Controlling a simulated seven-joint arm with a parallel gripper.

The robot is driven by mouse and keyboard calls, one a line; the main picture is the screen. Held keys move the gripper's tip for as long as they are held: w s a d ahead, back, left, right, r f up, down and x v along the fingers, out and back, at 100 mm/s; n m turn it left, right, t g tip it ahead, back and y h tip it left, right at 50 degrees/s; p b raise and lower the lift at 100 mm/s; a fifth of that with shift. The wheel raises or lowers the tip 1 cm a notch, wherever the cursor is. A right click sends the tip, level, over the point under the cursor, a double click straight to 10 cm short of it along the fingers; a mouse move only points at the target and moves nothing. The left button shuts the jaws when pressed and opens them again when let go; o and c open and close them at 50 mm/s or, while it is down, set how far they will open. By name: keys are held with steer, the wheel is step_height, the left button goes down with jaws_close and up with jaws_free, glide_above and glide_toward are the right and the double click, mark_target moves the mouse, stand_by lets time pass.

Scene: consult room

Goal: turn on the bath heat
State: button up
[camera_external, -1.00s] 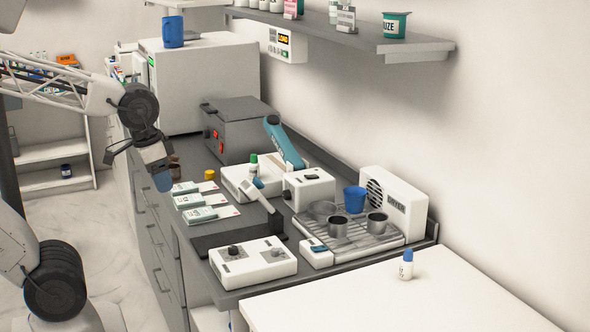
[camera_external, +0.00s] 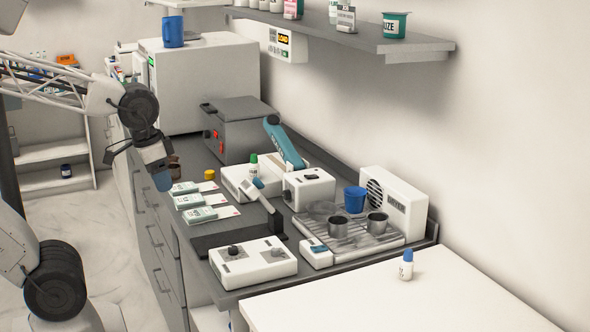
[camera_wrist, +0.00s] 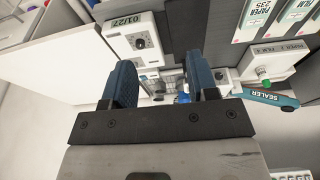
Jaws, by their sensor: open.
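The bath appears to be the grey metal box (camera_external: 237,125) with a lid at the back of the counter in the external view. Its front carries red switches (camera_external: 218,141) and a dark knob; their settings are too small to read. I cannot make out the bath in the wrist view. My gripper (camera_external: 161,180) hangs over the counter's left edge, in front of the bath and apart from it. In the wrist view my gripper (camera_wrist: 162,82) shows two blue fingers spread apart with nothing held between them.
A teal sealer arm (camera_external: 285,142), packets (camera_external: 200,199) and a tray with cups (camera_external: 365,240) crowd the counter. A shelf (camera_external: 400,42) overhangs the right side.

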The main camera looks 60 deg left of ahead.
steer(key=shift+w+a, duration=0.1)
steer(key=shift+w, duration=0.05)
steer(key=c, duration=0.5)
steer(key=shift+w+a+r, duration=0.15)
steer(key=shift+w+a, duration=0.1)
steer(key=shift+w, duration=0.25)
jaws_close()
steer(key=w+a+n+t+y, duration=0.2)
steer(key=w+a+n, duration=0.7)
steer(key=w+a, duration=1.2)
steer(key=a+f+n+y, duration=0.1)
steer(key=a+f+n, duration=0.3)
steer(key=a, duration=1.2)
steer(key=a+f+n+y, duration=0.1)
steer(key=a+f+n, duration=0.3)
steer(key=a, duration=1.2)
steer(key=shift+s+a+f+t+y, duration=0.2)
steer(key=shift+s+a+t+y, duration=0.1)
steer(key=shift+s+t, duration=0.15)
